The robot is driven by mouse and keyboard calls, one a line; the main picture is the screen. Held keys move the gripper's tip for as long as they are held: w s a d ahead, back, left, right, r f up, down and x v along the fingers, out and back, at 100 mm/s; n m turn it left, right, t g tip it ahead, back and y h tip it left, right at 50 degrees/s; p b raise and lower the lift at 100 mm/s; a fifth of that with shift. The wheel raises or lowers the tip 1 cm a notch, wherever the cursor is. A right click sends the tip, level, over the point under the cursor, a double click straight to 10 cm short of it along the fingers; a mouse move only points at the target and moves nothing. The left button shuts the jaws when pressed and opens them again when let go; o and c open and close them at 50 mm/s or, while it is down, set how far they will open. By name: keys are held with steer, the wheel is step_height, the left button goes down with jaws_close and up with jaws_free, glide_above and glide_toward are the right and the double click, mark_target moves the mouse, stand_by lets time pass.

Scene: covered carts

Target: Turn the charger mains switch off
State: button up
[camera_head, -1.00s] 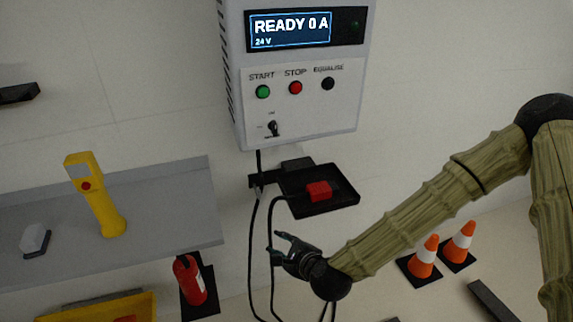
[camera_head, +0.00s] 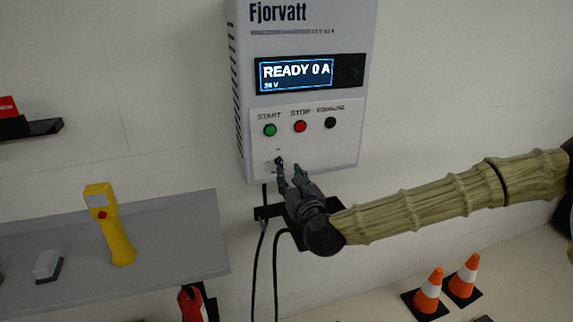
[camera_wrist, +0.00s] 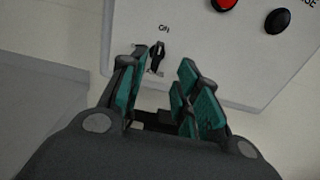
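The charger (camera_head: 346,35) is a grey-white wall box whose screen (camera_head: 297,76) reads "READY 0 A" and "24 V". Its mains switch (camera_head: 279,161) is a small black lever low on the left of the panel, partly hidden behind my gripper in the head view. In the wrist view the switch (camera_wrist: 157,57) stands just beyond and between the fingertips, below an "ON" label. My gripper (camera_head: 290,176) is open, with nothing between its teal-padded fingers (camera_wrist: 162,85). I cannot tell whether a finger touches the lever.
Green START (camera_head: 270,130), red STOP (camera_head: 300,126) and black EQUALISE (camera_head: 330,122) buttons sit above the switch. Black cables (camera_head: 254,285) hang below. A grey shelf (camera_head: 170,235) with a yellow handheld device (camera_head: 112,230) is at left; orange cones (camera_head: 429,290) stand at lower right.

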mark_target(280, 164)
steer(key=shift+p+x, duration=0.8)
steer(key=shift+x, duration=2.35)
steer(key=shift+a, duration=0.1)
